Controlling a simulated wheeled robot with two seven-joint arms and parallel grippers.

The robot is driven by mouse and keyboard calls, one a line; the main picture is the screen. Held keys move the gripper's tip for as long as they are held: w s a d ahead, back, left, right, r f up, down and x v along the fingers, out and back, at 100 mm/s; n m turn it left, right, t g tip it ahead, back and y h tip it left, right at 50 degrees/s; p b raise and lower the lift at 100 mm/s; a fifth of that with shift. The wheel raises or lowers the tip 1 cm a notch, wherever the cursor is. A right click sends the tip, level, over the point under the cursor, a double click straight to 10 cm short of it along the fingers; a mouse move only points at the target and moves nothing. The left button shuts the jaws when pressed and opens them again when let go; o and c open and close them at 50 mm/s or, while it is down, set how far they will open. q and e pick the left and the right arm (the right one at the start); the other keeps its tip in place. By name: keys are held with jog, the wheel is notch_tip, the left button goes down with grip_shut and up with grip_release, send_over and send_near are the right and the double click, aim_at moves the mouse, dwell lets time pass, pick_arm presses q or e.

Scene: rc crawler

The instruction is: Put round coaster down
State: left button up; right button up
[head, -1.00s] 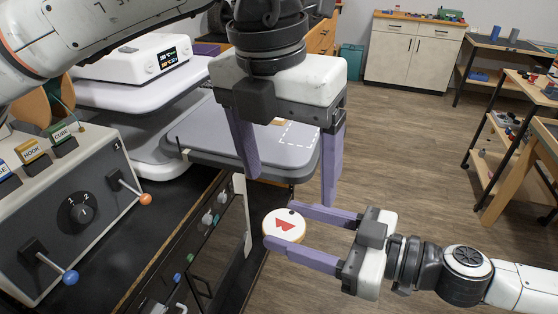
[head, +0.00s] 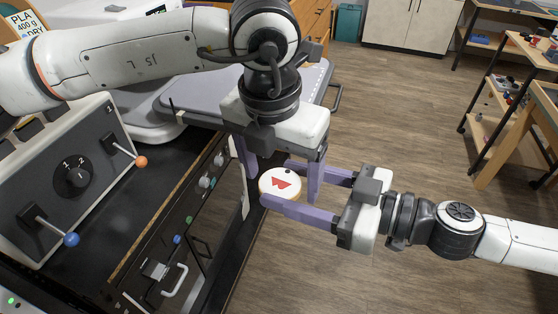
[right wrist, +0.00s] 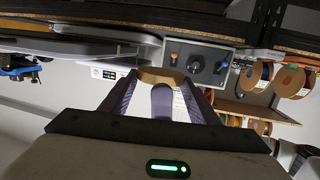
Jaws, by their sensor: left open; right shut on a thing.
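The round coaster (head: 279,184) is a pale disc with red marks and a dark spot on its face. My right gripper (head: 277,186) comes in from the right and is shut on it, holding it in the air beside the dark bench edge. In the right wrist view the coaster's tan edge (right wrist: 162,73) shows between the purple fingers, with a dark purple finger in front. My left gripper (head: 283,190) is open above, pointing down, one finger left of the coaster and one right of it. Whether either touches the coaster I cannot tell.
A grey tray-like platform (head: 190,98) lies behind my left gripper. A control box (head: 75,178) with levers and a dial stands on the dark bench at left. Below are a panel with knobs and a handle (head: 174,281).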

pick_arm(q)
jog(key=c, duration=1)
jog(key=shift+c, duration=0.6)
pick_arm(e)
jog(key=o, duration=1.1)
jog(key=shift+d, duration=0.1)
jog(key=v, duration=1.1)
jog(key=shift+s+d, duration=0.2)
jog(key=shift+d, duration=0.15)
